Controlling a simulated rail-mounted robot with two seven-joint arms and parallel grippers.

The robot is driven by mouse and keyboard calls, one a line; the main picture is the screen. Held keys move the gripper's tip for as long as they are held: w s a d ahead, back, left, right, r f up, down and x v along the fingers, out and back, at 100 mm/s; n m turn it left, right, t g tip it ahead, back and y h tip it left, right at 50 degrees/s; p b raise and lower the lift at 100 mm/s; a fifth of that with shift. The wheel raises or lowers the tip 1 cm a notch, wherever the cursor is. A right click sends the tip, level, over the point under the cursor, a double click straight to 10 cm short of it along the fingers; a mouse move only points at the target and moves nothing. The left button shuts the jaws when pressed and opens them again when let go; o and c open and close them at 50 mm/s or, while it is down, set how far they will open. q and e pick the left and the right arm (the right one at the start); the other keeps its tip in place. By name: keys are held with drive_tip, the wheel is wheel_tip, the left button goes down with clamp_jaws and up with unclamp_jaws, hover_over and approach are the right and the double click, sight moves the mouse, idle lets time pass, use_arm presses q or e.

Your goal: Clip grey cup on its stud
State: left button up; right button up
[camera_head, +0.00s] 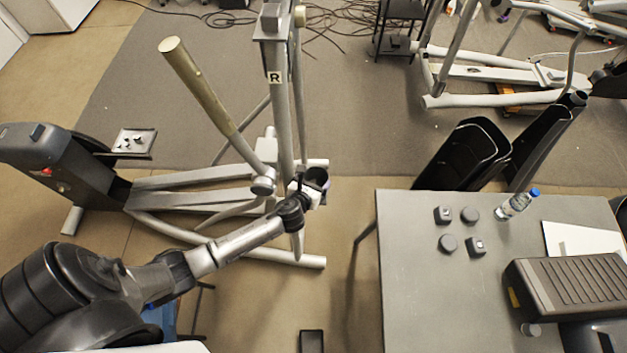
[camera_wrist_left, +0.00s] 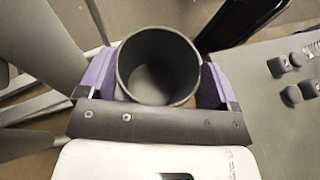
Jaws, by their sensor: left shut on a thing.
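My left gripper (camera_wrist_left: 158,85) is shut on the grey cup (camera_wrist_left: 158,68). In the left wrist view the cup's round open mouth faces the camera, with a purple-padded finger on each side. In the head view the cup (camera_head: 317,177) is small and dark at the end of my left arm, next to the lower part of the elliptical's upright post (camera_head: 283,110). I cannot make out the stud; the gripper and cup may hide it. I cannot tell whether the cup touches the post. My right gripper does not show.
A grey table (camera_head: 410,290) at the right holds several small dark caps (camera_head: 447,243), a water bottle (camera_head: 516,204) and a ribbed pedal (camera_head: 570,286). Black covers (camera_head: 463,155) stand behind it. The elliptical's long handle (camera_head: 205,95) slants beside the post. Cables lie on the floor behind.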

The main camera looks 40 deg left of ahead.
use_arm(q)
drive_tip(key=shift+f, duration=0.2)
drive_tip(key=shift+f+b, duration=0.25)
drive_tip(key=shift+b, duration=0.05)
idle(0.4)
drive_tip(key=o, duration=1)
drive_tip(key=shift+p+v, duration=0.45)
drive_tip(key=shift+v, duration=6.45)
